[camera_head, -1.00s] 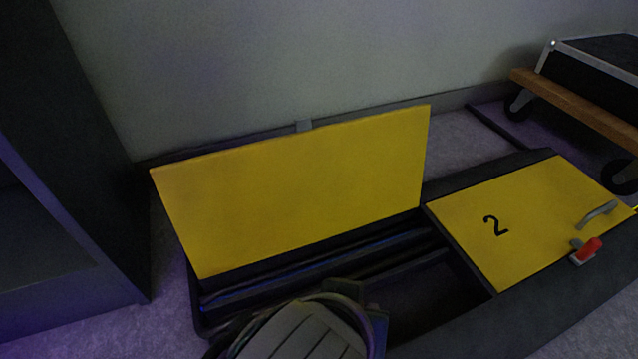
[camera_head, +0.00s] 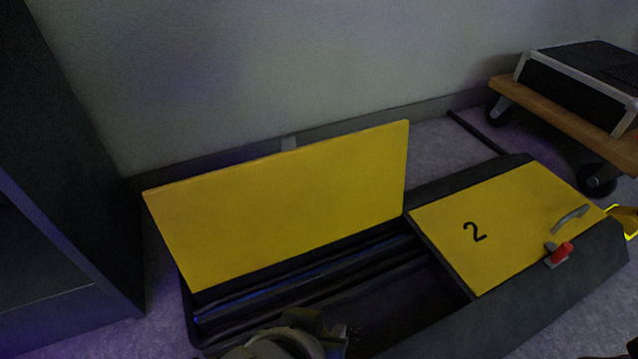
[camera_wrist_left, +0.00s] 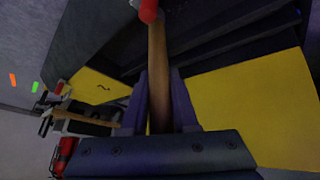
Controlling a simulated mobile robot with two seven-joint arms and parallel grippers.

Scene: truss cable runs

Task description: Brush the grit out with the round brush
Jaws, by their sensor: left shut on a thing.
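My left gripper (camera_wrist_left: 159,88) is shut on a wooden handle (camera_wrist_left: 158,70), which I take to be the round brush's. Its bristles are not visible. A red piece (camera_wrist_left: 148,11) shows at the handle's far end; I cannot tell whether it belongs to the brush. In the head view my left wrist (camera_head: 290,345) is low in the picture, over the near side of the open cable channel (camera_head: 400,298). The channel's yellow lid (camera_head: 285,205) stands raised. Dark cable runs (camera_head: 310,282) lie inside; grit cannot be made out. My right gripper is not identifiable.
A shut yellow lid marked 2 (camera_head: 500,222), with a grey handle (camera_head: 570,218) and red latch (camera_head: 560,254), lies right of the opening. A wooden dolly (camera_head: 560,110) carries a black case. A dark cabinet (camera_head: 60,180) stands left; the wall is behind.

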